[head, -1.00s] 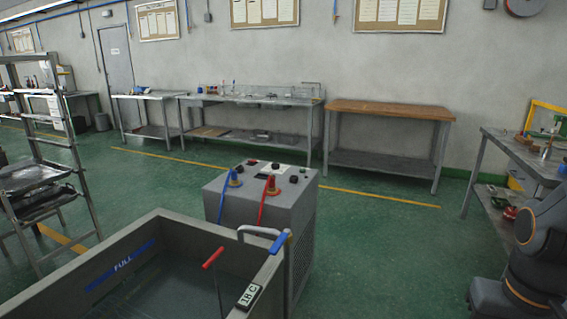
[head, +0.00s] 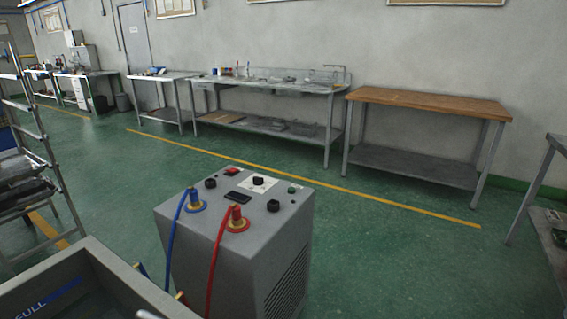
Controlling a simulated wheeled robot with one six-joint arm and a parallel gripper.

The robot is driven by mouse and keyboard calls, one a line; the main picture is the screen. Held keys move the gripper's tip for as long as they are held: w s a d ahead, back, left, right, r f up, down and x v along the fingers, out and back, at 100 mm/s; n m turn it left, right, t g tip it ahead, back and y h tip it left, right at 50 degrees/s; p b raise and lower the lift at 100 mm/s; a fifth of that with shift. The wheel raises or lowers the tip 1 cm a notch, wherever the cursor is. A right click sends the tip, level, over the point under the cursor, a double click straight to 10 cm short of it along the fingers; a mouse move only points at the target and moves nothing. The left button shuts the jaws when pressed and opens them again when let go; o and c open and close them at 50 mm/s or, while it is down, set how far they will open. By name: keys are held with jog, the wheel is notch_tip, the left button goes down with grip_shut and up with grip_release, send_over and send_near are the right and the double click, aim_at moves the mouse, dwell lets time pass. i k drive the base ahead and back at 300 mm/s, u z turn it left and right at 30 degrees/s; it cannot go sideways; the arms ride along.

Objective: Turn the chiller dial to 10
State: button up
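The chiller (head: 235,245) is a grey box standing on the floor at lower centre-left. On its top, a black knob (head: 259,181) sits on a white plate, which looks like the dial; its markings and setting are too small to read. Other black knobs are at the left (head: 210,183) and at the front right (head: 273,206). A dark display (head: 238,196) lies between them. A blue hose (head: 172,237) and a red hose (head: 216,258) connect on top with brass fittings. My gripper is not in view.
A grey tank (head: 120,278) stands close at the lower left, beside the chiller. A metal rack (head: 22,165) is at the far left. Benches line the back wall, one with a wooden top (head: 430,101). Another bench (head: 556,150) is at the right edge. Green floor right of the chiller is clear.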

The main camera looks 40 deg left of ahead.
aim_at(257, 180)
jog(key=u, duration=0.45)
jog(key=i, duration=1.7)
jog(key=u, duration=1)
jog(key=i, duration=0.4)
jog(key=u, duration=0.1)
